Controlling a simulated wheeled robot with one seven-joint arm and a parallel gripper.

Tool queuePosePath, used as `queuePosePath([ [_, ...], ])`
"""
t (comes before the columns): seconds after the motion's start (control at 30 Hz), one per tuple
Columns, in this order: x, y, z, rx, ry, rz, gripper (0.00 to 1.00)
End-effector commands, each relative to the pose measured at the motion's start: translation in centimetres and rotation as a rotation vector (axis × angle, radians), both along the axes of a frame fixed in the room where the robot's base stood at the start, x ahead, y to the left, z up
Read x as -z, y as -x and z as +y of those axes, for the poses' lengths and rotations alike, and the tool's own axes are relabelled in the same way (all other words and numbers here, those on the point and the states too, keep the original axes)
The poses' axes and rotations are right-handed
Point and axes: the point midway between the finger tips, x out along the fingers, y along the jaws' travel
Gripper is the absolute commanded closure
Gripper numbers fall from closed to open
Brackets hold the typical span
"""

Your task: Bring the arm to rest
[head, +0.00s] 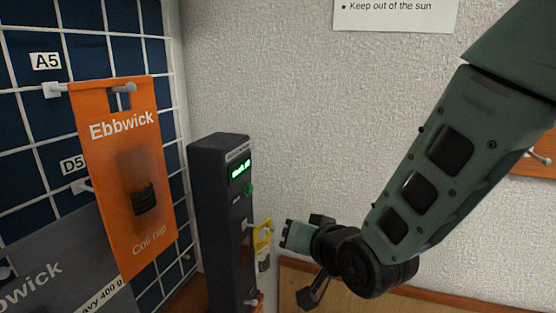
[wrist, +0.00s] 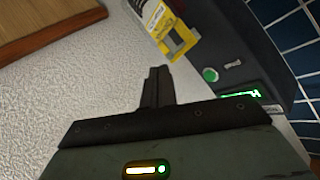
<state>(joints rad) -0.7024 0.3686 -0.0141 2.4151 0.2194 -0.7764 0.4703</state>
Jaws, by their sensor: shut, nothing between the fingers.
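My arm (head: 425,175) reaches in from the upper right of the head view, bent down at its wrist joint (head: 365,262). In the wrist view my gripper (wrist: 156,75) shows its dark fingers together, with nothing between them. In the head view its end is close to the right of a yellow packet (head: 263,240), and the finger details are hard to make out. In the wrist view the yellow packet (wrist: 180,40) is beyond the fingertips, and I cannot tell whether there is a gap.
A dark grey box (head: 220,215) with a lit green display and green button stands left of my gripper. An orange Ebbwick packet (head: 122,180) hangs on a white grid (head: 60,50). A wooden edge (head: 420,293) runs low along the wall.

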Motion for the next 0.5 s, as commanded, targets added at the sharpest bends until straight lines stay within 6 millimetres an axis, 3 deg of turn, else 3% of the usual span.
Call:
queuePosePath([
  [0.27, 1.7, 9.8, -2.7, -0.26, 0.344, 0.341, 1.0],
  [0.5, 1.6, 19.2, -7.9, -0.506, 0.653, 0.582, 1.0],
])
